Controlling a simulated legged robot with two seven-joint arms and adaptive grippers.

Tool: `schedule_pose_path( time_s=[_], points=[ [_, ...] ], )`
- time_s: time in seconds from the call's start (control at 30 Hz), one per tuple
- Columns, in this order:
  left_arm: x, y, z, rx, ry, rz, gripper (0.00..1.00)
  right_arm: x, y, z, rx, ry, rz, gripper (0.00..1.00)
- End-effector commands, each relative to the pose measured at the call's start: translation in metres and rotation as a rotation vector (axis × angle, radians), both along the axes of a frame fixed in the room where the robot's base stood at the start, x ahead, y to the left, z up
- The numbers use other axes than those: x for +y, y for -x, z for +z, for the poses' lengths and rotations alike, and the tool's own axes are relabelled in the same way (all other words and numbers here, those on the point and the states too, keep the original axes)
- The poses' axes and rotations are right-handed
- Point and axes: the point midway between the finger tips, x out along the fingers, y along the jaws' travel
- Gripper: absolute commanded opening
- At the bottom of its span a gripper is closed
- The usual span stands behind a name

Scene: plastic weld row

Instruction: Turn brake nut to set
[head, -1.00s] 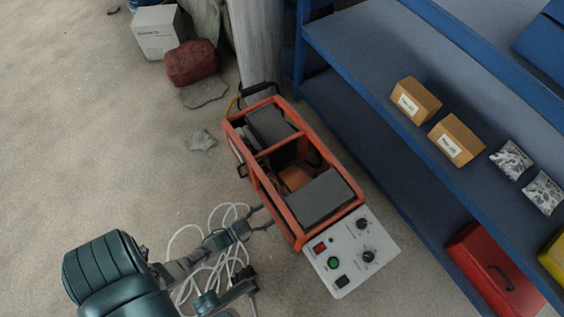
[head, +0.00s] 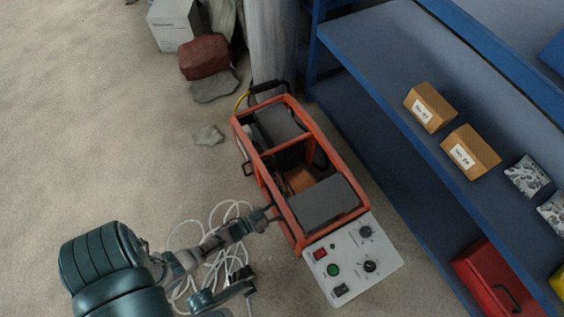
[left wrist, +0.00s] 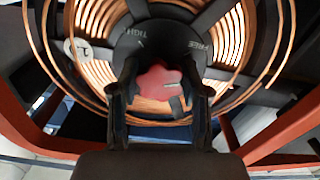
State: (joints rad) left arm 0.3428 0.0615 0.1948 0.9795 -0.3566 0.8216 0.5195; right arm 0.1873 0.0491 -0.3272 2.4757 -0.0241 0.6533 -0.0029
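The brake nut (left wrist: 158,82) is a red lobed knob at the centre of a dark hub (left wrist: 158,42) in the left wrist view. The hub carries the words TIGHT at left and FREE at right. A small pale mark shows on the nut's right side. My left gripper (left wrist: 159,72) has one finger on each side of the nut; whether they touch it is unclear. In the head view my left gripper (head: 268,215) meets the left side of the orange-framed machine (head: 268,183), and the nut is hidden there.
Copper-coloured wire (left wrist: 88,58) coils around the hub. A control panel (head: 352,258) joins the machine's near end. White cable (head: 205,245) lies loose on the floor below my left arm. A blue shelf (head: 375,100) stands close on the right. Floor at left is clear.

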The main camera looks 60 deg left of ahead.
Motion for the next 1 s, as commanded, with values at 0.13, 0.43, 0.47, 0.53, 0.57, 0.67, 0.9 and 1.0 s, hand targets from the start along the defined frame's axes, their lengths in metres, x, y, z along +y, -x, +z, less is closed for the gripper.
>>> schedule_pose_path(
  time_s=[0.13,0.43,0.47,0.53,0.57,0.67,0.9,1.0],
  points=[
    [0.0007,-0.0002,-0.0002,0.001,-0.003,0.001,0.12,-0.0001,-0.0002,-0.0017,0.005,0.000,0.000,0.40],
    [0.0011,0.0003,-0.0009,-0.005,-0.095,0.002,0.12,0.0005,-0.0014,-0.0074,0.017,0.007,0.000,0.40],
    [0.0012,0.0003,-0.0010,-0.007,-0.112,0.002,0.12,0.0006,-0.0016,-0.0078,0.017,0.008,0.001,0.40],
    [0.0013,0.0005,-0.0012,-0.011,-0.161,0.001,0.12,0.0009,-0.0021,-0.0081,0.014,0.011,0.001,0.40],
    [0.0012,0.0006,-0.0013,-0.012,-0.184,0.001,0.12,0.0011,-0.0024,-0.0077,0.011,0.012,0.001,0.40],
    [0.0012,0.0007,-0.0014,-0.019,-0.269,0.001,0.12,0.0014,-0.0029,-0.0057,-0.004,0.014,0.001,0.40],
    [0.0013,0.0005,-0.0015,-0.037,-0.497,0.000,0.12,0.0026,-0.0037,-0.0046,-0.018,0.013,0.003,0.40],
    [0.0012,0.0006,-0.0015,-0.045,-0.591,0.000,0.12,0.0030,-0.0043,-0.0048,-0.020,0.010,0.004,0.40]
  ],
)
